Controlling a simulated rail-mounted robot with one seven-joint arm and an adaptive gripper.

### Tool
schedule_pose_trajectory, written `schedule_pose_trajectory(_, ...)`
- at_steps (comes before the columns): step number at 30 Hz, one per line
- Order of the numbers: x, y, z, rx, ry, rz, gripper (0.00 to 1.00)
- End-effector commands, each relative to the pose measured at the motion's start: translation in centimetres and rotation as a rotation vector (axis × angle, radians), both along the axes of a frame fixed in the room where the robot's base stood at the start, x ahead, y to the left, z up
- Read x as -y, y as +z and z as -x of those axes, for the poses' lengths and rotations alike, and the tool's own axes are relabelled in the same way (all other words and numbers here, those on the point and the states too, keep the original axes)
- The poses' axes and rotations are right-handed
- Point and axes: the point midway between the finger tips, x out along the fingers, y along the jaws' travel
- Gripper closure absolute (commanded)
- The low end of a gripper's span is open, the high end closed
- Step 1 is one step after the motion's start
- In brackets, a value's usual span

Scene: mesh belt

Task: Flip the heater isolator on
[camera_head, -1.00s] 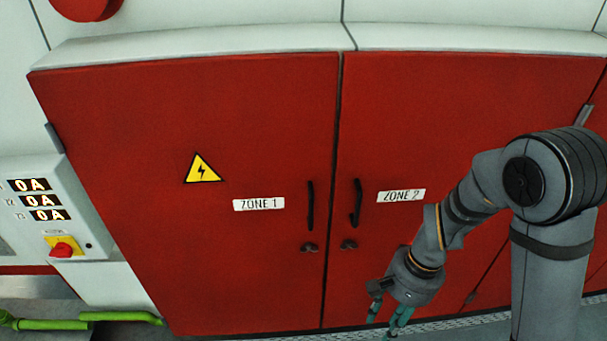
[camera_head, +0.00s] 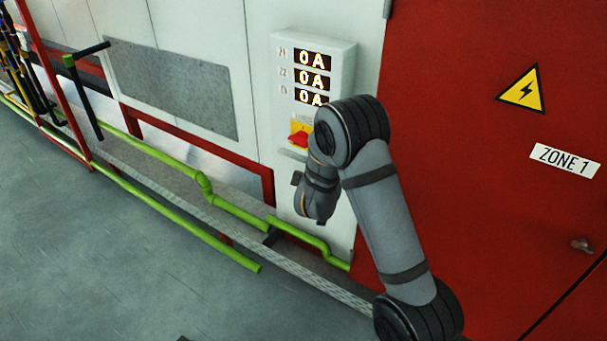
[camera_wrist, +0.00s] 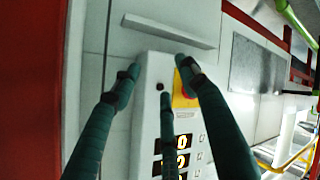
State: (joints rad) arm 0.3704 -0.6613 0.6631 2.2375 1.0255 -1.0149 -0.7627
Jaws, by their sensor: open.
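The heater isolator is a red rotary knob (camera_head: 299,138) on a yellow plate, low on a pale grey box (camera_head: 345,75). My arm partly covers its right side in the head view, and I cannot tell its exact setting. In the wrist view the yellow plate (camera_wrist: 183,98) and a bit of red show beside and behind a finger. My gripper (camera_wrist: 160,77) is open and empty, its dark green fingers spread in front of the box near the plate. The fingers are hidden in the head view. I cannot tell whether any finger touches the knob.
Several lit displays (camera_head: 312,77) on the box read 0 A. A red cabinet door (camera_head: 470,190) marked Zone 1 is at the right. Green pipes (camera_head: 235,213) run low along the wall. The floor (camera_head: 100,260) at the left is clear.

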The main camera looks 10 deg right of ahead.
Motion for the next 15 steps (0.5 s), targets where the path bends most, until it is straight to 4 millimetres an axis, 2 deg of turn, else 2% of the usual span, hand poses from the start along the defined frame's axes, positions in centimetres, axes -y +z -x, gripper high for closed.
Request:
schedule_pose_trajectory(1, -1.7, -2.4, -1.7, 0.049, 0.047, 0.145, 0.56)
schedule_pose_trajectory(3, -3.4, -1.8, -3.2, 0.105, 0.090, 0.344, 0.56)
schedule_pose_trajectory(6, -5.6, -0.8, -4.2, 0.157, 0.124, 0.575, 0.56)
schedule_pose_trajectory(10, -7.6, 0.2, -4.5, 0.187, 0.143, 0.765, 0.56)
schedule_pose_trajectory(15, -8.0, 1.2, -5.4, 0.199, 0.146, 0.844, 0.56)
